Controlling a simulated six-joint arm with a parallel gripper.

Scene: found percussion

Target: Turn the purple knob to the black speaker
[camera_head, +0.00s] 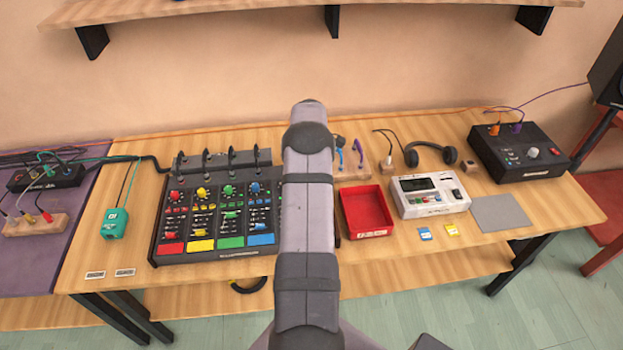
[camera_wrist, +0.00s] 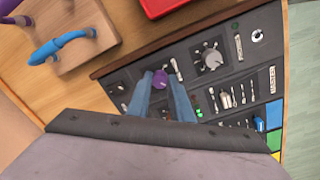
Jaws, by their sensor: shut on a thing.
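The purple knob (camera_wrist: 160,78) is on the black mixer panel (camera_wrist: 208,81) in the wrist view. My gripper (camera_wrist: 161,76) has its two blue-grey fingers on either side of the knob and is shut on it. The knob's pointer and the markings around it are too small or covered to read. In the head view my arm hides the knob and the right end of the mixer (camera_head: 160,240). A black speaker (camera_head: 608,75) stands at the far right edge of the head view, partly cut off.
A red tray (camera_head: 367,233), a white device (camera_head: 430,196) and headphones (camera_head: 430,156) lie right of my arm. A black box with knobs (camera_head: 519,152) sits at the right. A wooden block with cable plugs (camera_wrist: 72,38) is near my gripper. A shelf (camera_head: 230,10) hangs above.

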